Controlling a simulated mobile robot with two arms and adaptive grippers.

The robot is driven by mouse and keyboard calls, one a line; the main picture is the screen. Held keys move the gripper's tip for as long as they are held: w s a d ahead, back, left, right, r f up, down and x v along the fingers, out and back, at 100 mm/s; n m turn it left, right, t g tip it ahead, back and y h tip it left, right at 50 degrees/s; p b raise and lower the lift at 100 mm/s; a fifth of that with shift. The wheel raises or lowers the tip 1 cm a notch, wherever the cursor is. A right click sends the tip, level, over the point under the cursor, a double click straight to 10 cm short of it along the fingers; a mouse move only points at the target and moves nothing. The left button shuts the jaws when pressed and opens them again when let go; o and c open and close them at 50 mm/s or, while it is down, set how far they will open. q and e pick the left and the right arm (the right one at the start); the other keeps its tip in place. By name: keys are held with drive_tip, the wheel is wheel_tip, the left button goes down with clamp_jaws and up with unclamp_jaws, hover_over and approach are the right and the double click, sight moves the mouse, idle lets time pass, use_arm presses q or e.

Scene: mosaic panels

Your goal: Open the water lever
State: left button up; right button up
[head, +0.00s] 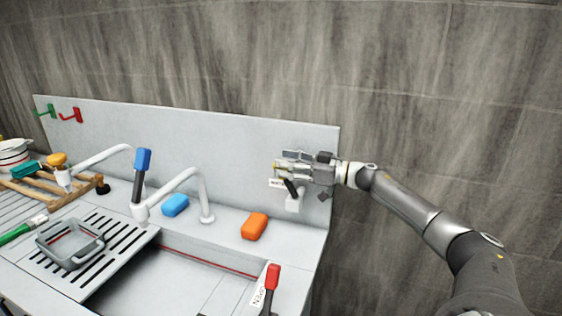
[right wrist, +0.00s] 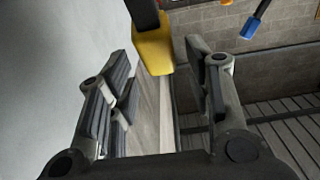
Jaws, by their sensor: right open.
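My right gripper (head: 284,165) is open at the right end of the grey back panel. In the right wrist view its two fingers (right wrist: 158,58) stand either side of a black lever with a yellow tip (right wrist: 153,48); no firm contact shows. In the head view this lever's black arm (head: 291,188) shows just below the gripper, on a white mount (head: 296,202) with a small white label beside it. Most of its yellow end is hidden by the fingers. My left gripper is not in view.
Another lever with a red handle (head: 273,274) and an "OPEN" label stands at the front right of the sink (head: 205,285). White spouts, a blue-handled lever (head: 142,162), a blue sponge (head: 175,205) and an orange sponge (head: 255,226) are on the counter. A grey tray (head: 70,262) sits left.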

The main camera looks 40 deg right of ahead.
drive_tip(key=shift+w+a+r, duration=0.15)
drive_tip(key=shift+w+a, duration=0.05)
drive_tip(key=shift+w, duration=0.15)
drive_tip(key=shift+w+a, duration=0.25)
drive_tip(key=shift+w, duration=0.25)
drive_tip(key=c, duration=0.9)
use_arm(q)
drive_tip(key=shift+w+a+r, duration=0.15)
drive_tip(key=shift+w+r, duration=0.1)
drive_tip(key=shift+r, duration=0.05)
use_arm(e)
clamp_jaws()
